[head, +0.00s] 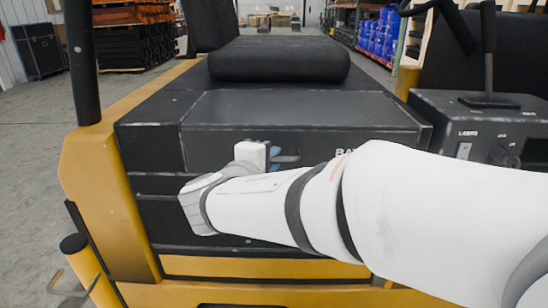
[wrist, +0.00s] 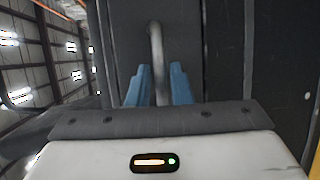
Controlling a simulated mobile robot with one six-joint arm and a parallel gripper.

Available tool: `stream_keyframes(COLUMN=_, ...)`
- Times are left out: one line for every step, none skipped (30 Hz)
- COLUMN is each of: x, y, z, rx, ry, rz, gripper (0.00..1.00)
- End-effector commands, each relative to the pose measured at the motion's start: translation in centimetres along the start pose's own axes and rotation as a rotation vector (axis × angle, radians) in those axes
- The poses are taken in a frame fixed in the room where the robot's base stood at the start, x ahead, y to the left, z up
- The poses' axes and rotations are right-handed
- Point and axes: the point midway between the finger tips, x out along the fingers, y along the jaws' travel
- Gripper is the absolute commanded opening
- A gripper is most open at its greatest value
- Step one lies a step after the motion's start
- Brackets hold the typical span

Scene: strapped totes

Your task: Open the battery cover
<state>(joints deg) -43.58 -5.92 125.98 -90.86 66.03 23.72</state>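The black battery cover (head: 300,108) lies closed on the yellow and black vehicle in the head view. White lettering starting "BAT" shows on its front face, partly hidden by my arm. A grey bar handle (head: 289,158) stands out from that face. My gripper (head: 275,153) is at the handle. The finger contact is hidden in the head view.
A black cushion (head: 280,64) lies behind the cover's top. A control box (head: 485,125) with a lever and knob stands at the right. A dark post (head: 82,62) rises at the left. Open floor (head: 35,160) lies left of the vehicle.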

Motion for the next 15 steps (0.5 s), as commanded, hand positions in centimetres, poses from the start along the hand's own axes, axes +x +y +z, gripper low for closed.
stream_keyframes(x=0.52, y=-0.05, z=0.07, rx=-0.001, ry=-0.003, rz=-0.001, gripper=0.19)
stream_keyframes(x=0.73, y=-0.05, z=0.07, rx=-0.001, ry=-0.003, rz=0.0, gripper=0.19)
stream_keyframes(x=0.92, y=-0.05, z=0.04, rx=-0.001, ry=-0.002, rz=0.0, gripper=0.19)
stream_keyframes(x=1.03, y=-0.05, z=0.02, rx=-0.002, ry=-0.001, rz=0.0, gripper=0.19)
stream_keyframes(x=1.11, y=-0.05, z=0.01, rx=-0.002, ry=0.0, rz=0.0, gripper=0.19)
stream_keyframes(x=1.18, y=-0.04, z=0.01, rx=-0.002, ry=0.0, rz=0.0, gripper=0.19)
stream_keyframes(x=1.21, y=-0.04, z=0.01, rx=-0.002, ry=0.0, rz=0.0, gripper=0.19)
stream_keyframes(x=1.21, y=-0.04, z=0.01, rx=-0.002, ry=0.001, rz=0.0, gripper=0.19)
stream_keyframes(x=1.21, y=-0.04, z=0.0, rx=-0.001, ry=0.001, rz=0.0, gripper=0.19)
stream_keyframes(x=1.2, y=-0.04, z=0.0, rx=-0.001, ry=0.001, rz=0.0, gripper=0.19)
stream_keyframes(x=1.19, y=-0.04, z=0.0, rx=-0.001, ry=0.001, rz=-0.001, gripper=0.19)
stream_keyframes(x=1.18, y=-0.04, z=0.0, rx=-0.001, ry=0.001, rz=-0.001, gripper=0.19)
stream_keyframes(x=1.18, y=-0.04, z=0.0, rx=-0.001, ry=0.001, rz=-0.001, gripper=0.18)
stream_keyframes(x=1.17, y=-0.04, z=-0.01, rx=-0.001, ry=0.001, rz=-0.001, gripper=0.16)
stream_keyframes(x=1.17, y=-0.04, z=-0.01, rx=-0.001, ry=0.001, rz=-0.001, gripper=0.13)
